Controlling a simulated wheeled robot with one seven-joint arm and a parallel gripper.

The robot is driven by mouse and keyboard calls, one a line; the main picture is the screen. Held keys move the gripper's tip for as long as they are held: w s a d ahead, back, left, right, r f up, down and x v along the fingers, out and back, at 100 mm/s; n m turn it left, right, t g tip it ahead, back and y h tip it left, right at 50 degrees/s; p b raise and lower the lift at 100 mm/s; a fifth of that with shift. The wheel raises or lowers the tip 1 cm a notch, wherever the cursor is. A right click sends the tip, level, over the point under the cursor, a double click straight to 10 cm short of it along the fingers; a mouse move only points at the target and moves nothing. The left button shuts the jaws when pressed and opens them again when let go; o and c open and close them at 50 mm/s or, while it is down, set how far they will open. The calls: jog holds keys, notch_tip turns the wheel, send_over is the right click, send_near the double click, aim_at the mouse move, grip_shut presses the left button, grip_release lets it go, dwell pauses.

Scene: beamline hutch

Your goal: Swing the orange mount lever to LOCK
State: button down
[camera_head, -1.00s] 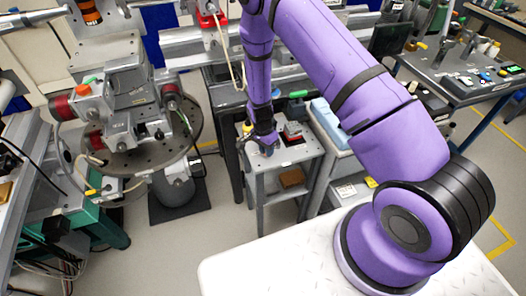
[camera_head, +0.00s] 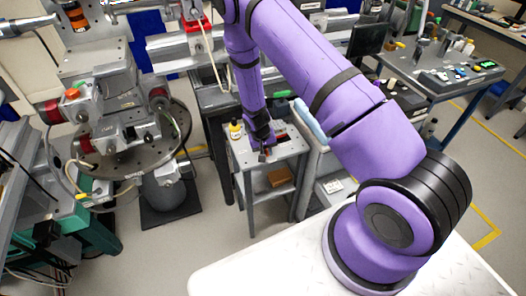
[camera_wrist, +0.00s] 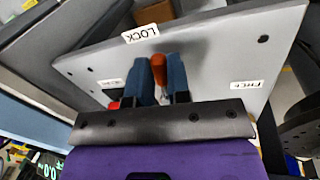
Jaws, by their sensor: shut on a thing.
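The orange lever (camera_wrist: 157,60) shows in the wrist view between the two blue fingers of my gripper (camera_wrist: 161,74), which is shut on it. Its rounded orange end lies just beside the LOCK label (camera_wrist: 140,33) on the grey plate (camera_wrist: 214,55). The FREE label (camera_wrist: 245,84) is farther off to the right. A third small label (camera_wrist: 110,83) at the left is too small to read. In the head view, my gripper (camera_head: 262,152) is low over the top of a small grey stand (camera_head: 291,147), and hides the lever there.
A yellow bottle (camera_head: 235,130) stands at the stand's left back corner. A brown block (camera_head: 280,177) sits on its lower shelf. A round perforated stage (camera_head: 160,150) with hoses is to the left. A bench with controls (camera_head: 455,75) is at the right.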

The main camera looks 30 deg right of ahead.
jog(key=shift+s+d+n, duration=0.1)
jog(key=shift+d+n, duration=0.45)
jog(key=shift+n, duration=0.55)
jog(key=shift+d+t, duration=0.1)
jog(key=shift+t, duration=0.2)
jog(key=c, duration=1.1)
grip_release()
jog(key=shift+r, duration=0.15)
jog(key=r, duration=0.3)
jog(key=a+r, duration=0.1)
jog(key=r, duration=0.3)
jog(key=a+r, duration=0.1)
jog(key=r, duration=0.2)
jog(key=shift+r, duration=0.2)
